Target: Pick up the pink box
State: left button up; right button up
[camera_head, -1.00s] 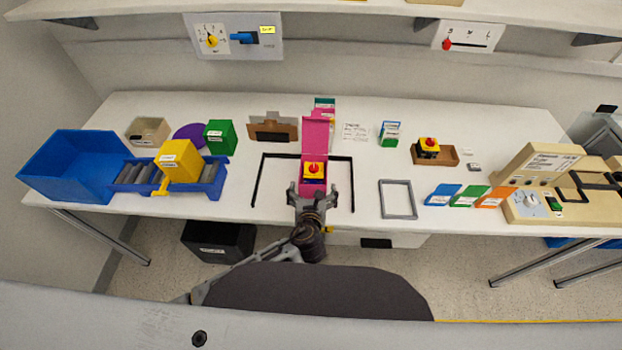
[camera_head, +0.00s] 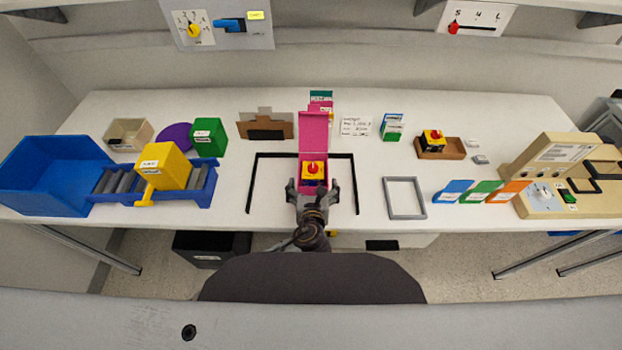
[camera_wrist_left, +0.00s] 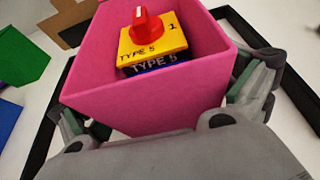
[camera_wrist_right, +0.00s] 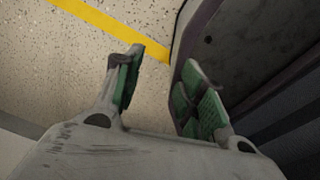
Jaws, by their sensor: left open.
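The pink box (camera_head: 313,132) stands open on the table, its lid raised at the back, inside a black frame. A rotary switch (camera_head: 313,170) with a red knob and yellow top sits in it; the left wrist view shows this switch (camera_wrist_left: 152,42) marked TYPE 5. My left gripper (camera_head: 313,187) is open at the box's front, with one finger on either side of the box (camera_wrist_left: 150,98). Whether the fingers touch its walls I cannot tell. My right gripper (camera_wrist_right: 160,85) shows only in its wrist view, open and empty above the floor.
The black frame (camera_head: 355,185) surrounds the box. To the left are a yellow box (camera_head: 165,165) on a blue roller stand, a blue bin (camera_head: 45,175) and a green box (camera_head: 208,137). To the right are a grey frame (camera_head: 405,198), coloured cards and a beige machine (camera_head: 550,165).

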pick_arm(q)
jog(key=c, duration=0.9)
jog(key=shift+c, duration=0.7)
pick_arm(e)
jog(key=shift+w+d, duration=0.15)
jog(key=shift+w, duration=0.1)
